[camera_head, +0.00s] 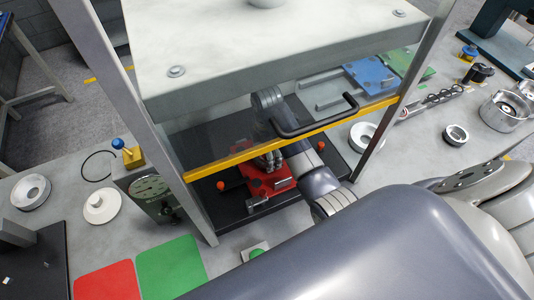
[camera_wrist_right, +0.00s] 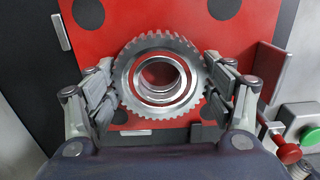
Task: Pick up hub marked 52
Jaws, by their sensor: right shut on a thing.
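A metal toothed hub (camera_wrist_right: 128,78) with a round bore sits over the red fixture (camera_wrist_right: 110,45) in the right wrist view. My right gripper (camera_wrist_right: 160,82) is shut on it, with a finger against each side of the rim. I cannot tell whether the hub touches the fixture or is just above it. No number is readable on it. In the head view my right arm reaches into the press frame, and the right gripper (camera_head: 268,160) is over the red fixture (camera_head: 262,187); the hub is hidden there. My left gripper is not in view.
The press's pale top plate (camera_head: 250,45), yellow-edged guard (camera_head: 235,155) and black handle (camera_head: 310,118) surround the arm closely. Red (camera_head: 105,283) and green (camera_head: 170,268) mats lie at front left. A green button (camera_head: 257,252) is in front. Ring parts and tools lie on both sides.

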